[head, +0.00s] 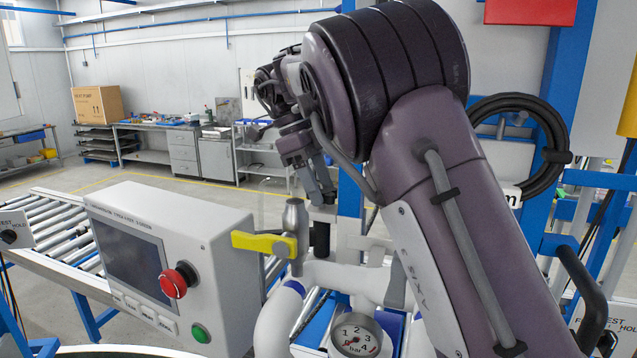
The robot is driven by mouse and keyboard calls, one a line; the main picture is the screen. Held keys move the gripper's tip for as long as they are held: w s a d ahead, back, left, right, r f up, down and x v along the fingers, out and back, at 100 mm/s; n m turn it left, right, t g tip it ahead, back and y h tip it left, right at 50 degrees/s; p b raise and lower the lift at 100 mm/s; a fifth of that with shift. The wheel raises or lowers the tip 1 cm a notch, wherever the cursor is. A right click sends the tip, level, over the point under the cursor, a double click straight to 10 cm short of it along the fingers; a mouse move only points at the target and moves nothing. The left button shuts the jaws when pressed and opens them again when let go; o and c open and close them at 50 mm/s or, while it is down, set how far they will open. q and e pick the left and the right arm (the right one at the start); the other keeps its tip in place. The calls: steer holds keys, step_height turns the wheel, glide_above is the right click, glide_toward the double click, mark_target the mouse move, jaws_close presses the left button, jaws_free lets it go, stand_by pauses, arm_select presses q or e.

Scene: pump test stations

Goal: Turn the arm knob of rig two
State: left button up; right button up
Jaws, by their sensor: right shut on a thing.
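My right gripper (318,188) hangs small at the far end of my right arm, pointing down above the white pipework. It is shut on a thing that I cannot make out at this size. Its tips appear above a short black upright part (321,238) beside a yellow-handled valve (265,244); I cannot tell if they touch. A panel marked TEST and HOLD with a dark knob (9,237) is cut by the left edge. A similar panel (620,312) is at the lower right, its knob partly hidden. I cannot tell which is rig two. My left gripper is not in view.
A grey control box (222,232) with a screen, red button (178,280) and green button (200,333) stands left of the valve. A pressure gauge (357,336) sits low in the middle. A roller conveyor (55,245) lies behind the box. Blue posts (566,100) stand right.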

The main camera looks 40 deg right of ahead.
steer(key=shift+r+n, duration=0.15)
steer(key=shift+n, duration=0.15)
steer(key=shift+c, duration=0.3)
steer(key=shift+a+n+t+h, duration=0.1)
steer(key=shift+n+t+h, duration=0.3)
steer(key=shift+n, duration=0.85)
steer(key=shift+n+t+h, duration=0.3)
steer(key=shift+n+h, duration=0.1)
steer(key=shift+n, duration=0.85)
steer(key=shift+r, duration=0.1)
steer(key=o, duration=1)
steer(key=shift+s, duration=0.1)
steer(key=v, duration=0.7)
steer(key=shift+a+r, duration=0.2)
steer(key=shift+r, duration=0.05)
steer(key=shift+c, duration=0.2)
